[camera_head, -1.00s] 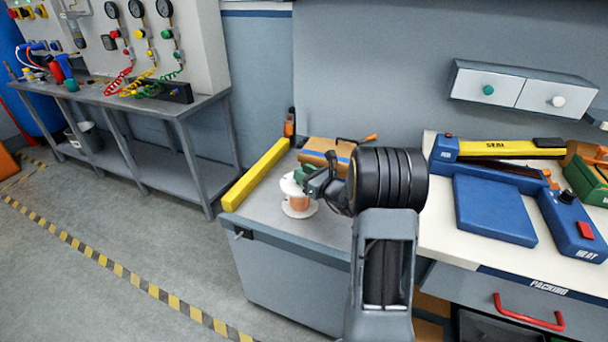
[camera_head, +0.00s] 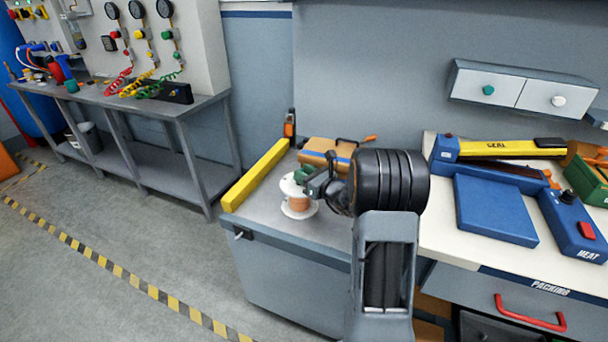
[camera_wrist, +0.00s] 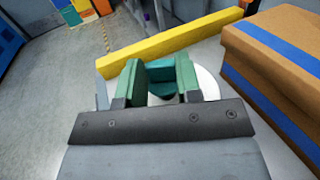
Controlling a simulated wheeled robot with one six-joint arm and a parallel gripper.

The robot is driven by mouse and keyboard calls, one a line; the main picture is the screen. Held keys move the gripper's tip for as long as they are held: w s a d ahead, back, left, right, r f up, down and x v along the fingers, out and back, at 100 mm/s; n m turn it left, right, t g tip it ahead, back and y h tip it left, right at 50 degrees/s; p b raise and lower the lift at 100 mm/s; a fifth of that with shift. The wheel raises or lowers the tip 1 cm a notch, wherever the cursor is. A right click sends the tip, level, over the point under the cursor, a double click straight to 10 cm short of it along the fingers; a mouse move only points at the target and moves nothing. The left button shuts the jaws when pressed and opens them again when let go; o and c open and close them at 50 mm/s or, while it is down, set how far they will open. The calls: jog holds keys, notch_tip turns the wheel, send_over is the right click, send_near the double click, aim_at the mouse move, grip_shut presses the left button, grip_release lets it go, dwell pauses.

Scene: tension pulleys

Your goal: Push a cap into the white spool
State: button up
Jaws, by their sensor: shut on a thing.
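The white spool (camera_head: 299,212) stands upright on the grey bench top, with an orange-brown winding between its white flanges. My gripper (camera_head: 303,177) is directly over its upper flange. In the wrist view my gripper (camera_wrist: 160,80) has its two green fingers shut on a dark green cap (camera_wrist: 162,74). The spool's white upper flange (camera_wrist: 208,84) shows around and below the fingers. The cap's lower end and the spool's hole are hidden, so I cannot tell how far the cap is in.
A yellow bar (camera_head: 254,175) lies along the bench's left edge. A brown box with a blue stripe (camera_head: 325,152) is close behind and right of the spool; it is large in the wrist view (camera_wrist: 275,70). The packing table (camera_head: 450,225) with a blue sealer is at the right.

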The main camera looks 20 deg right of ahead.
jog(key=shift+f, duration=0.2)
jog(key=shift+f+b, duration=1.05)
jog(key=shift+b, duration=0.05)
jog(key=shift+s+f, duration=0.1)
jog(key=shift+f, duration=0.1)
jog(key=o, duration=1)
jog(key=shift+f, duration=0.1)
jog(key=v, duration=1.3)
jog(key=shift+s+d+r+p, duration=0.1)
jog(key=shift+s+r+p, duration=0.25)
jog(key=shift+r, duration=0.05)
